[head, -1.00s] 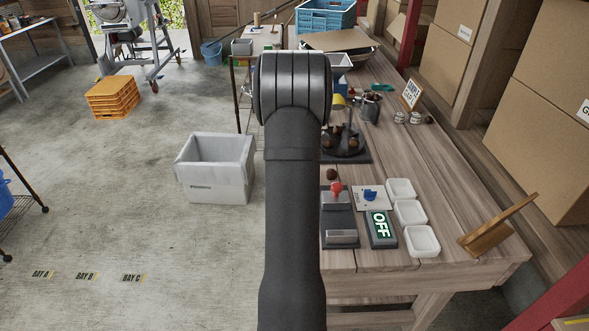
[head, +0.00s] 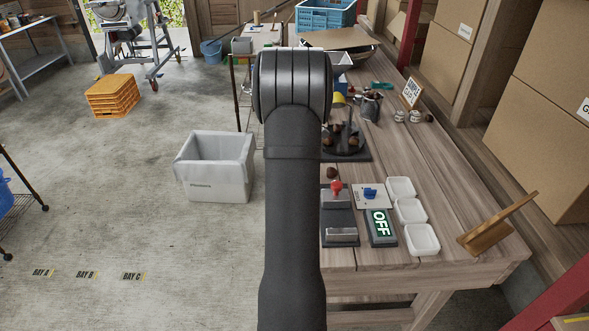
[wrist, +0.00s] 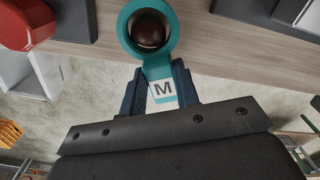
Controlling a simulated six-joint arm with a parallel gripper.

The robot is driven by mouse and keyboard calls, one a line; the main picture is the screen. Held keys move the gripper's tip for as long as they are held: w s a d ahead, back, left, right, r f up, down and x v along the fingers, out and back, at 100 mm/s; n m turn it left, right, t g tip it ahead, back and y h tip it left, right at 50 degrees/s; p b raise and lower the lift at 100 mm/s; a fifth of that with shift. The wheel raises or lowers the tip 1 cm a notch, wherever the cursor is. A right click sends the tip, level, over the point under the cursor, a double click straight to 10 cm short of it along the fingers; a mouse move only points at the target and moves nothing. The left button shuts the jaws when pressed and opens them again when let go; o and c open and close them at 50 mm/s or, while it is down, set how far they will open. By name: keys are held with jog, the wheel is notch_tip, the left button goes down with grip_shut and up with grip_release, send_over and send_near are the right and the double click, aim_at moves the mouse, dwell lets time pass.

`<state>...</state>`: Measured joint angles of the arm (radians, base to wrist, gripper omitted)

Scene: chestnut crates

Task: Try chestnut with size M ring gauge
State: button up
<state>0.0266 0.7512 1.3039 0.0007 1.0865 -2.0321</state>
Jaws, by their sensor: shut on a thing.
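The teal ring gauge (wrist: 160,70) with a white plate marked M is in the wrist view. My gripper (wrist: 158,76) is shut on its handle, one dark finger on each side. A dark brown chestnut (wrist: 149,31) shows inside the ring opening, above the wooden bench. I cannot tell whether the ring is around the chestnut or just above it. In the head view a chestnut (head: 331,173) lies on the bench behind the red-knobbed device. My arm hides my gripper and the gauge there.
The red-knobbed device (head: 337,196), a lit OFF sign (head: 380,226), a blue-marked card (head: 371,195) and white trays (head: 409,211) stand on the bench (head: 455,200). A dark stand with chestnuts (head: 345,142) is farther back. A white bin (head: 216,170) is on the floor at left.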

jog(key=shift+r, duration=3)
jog(key=m, duration=0.4)
jog(key=s+m, duration=0.1)
jog(key=m, duration=0.2)
jog(key=shift+a+f, duration=0.25)
jog(key=shift+f, duration=0.05)
jog(key=m, duration=0.4)
jog(key=s+m, duration=0.1)
jog(key=m, duration=0.1)
jog(key=shift+a+f, duration=0.15)
jog(key=shift+f, duration=0.1)
jog(key=m, duration=0.4)
jog(key=s+m, duration=0.1)
jog(key=m, duration=0.1)
jog(key=shift+a+f+m, duration=0.2)
jog(key=shift+f+m, duration=0.05)
jog(key=shift+m, duration=0.05)
jog(key=m, duration=0.4)
jog(key=s+m, duration=0.1)
jog(key=m, duration=0.1)
jog(key=shift+a+f+m, duration=0.2)
jog(key=shift+f+m, duration=0.05)
jog(key=shift+m, duration=0.15)
